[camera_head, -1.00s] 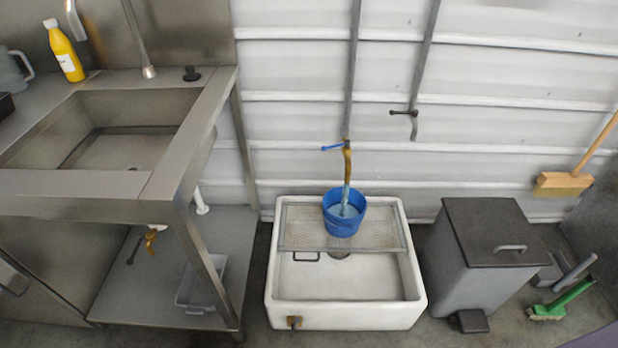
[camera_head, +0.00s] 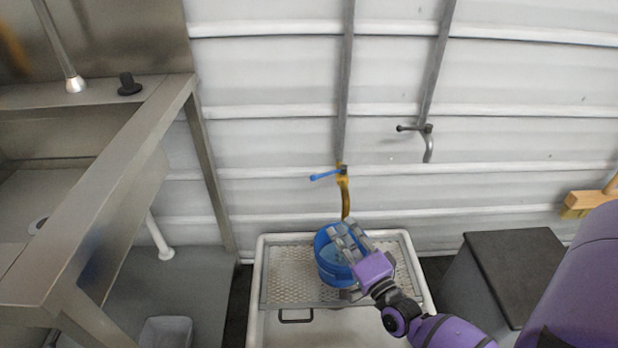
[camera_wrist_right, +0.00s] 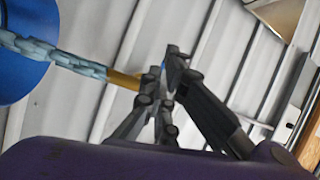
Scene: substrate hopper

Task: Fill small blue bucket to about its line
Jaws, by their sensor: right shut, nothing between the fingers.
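The small blue bucket (camera_head: 328,268) stands upright on the mesh grate under the brass tap (camera_head: 345,200). Water shows inside it, but I cannot make out its fill line or exact level. The tap's blue lever (camera_head: 325,175) points left. In the right wrist view a water stream (camera_wrist_right: 50,53) runs from the brass spout (camera_wrist_right: 124,80) into the bucket (camera_wrist_right: 18,50). My right gripper (camera_head: 348,231) is shut and empty, in front of the bucket's right side and below the lever, hiding part of the rim. Its fingers also show in the right wrist view (camera_wrist_right: 165,70). My left gripper is not in view.
The grate (camera_head: 284,272) lies across a white basin (camera_head: 255,320). A second tap with a dark lever (camera_head: 414,128) is on the wall to the right. A grey bin (camera_head: 515,260) stands right of the basin, and a steel sink bench (camera_head: 120,190) is on the left.

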